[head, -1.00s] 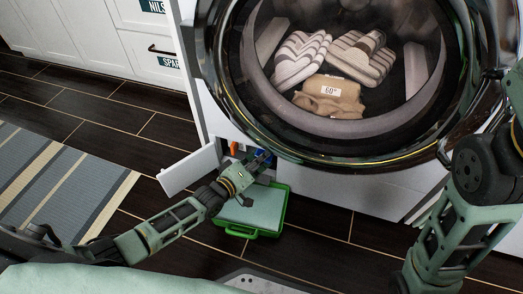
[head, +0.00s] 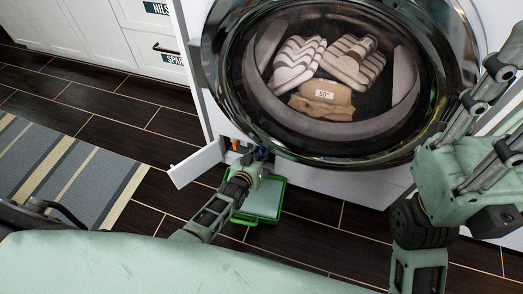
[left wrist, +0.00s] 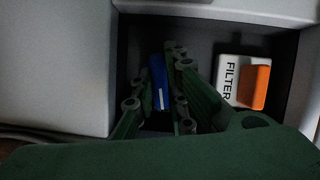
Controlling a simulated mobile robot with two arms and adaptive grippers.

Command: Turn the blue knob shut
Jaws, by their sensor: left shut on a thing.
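The blue knob (left wrist: 158,82) has a white mark and sits in a dark recess low on the washing machine's front. In the left wrist view it stands between the fingers of my left gripper (left wrist: 160,88), which is shut on it. In the head view my left gripper (head: 260,160) reaches into the recess below the round door, and the knob is mostly hidden there. My right gripper (head: 490,120) is at the right, in front of the machine and away from the knob; its fingertips do not show clearly.
An orange and white filter cap labelled FILTER (left wrist: 243,82) is right beside the knob. The open white flap (head: 196,163) is left of the recess. A green-rimmed tray (head: 262,203) lies on the floor below. The glass door (head: 340,140) bulges above; striped laundry shows behind it.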

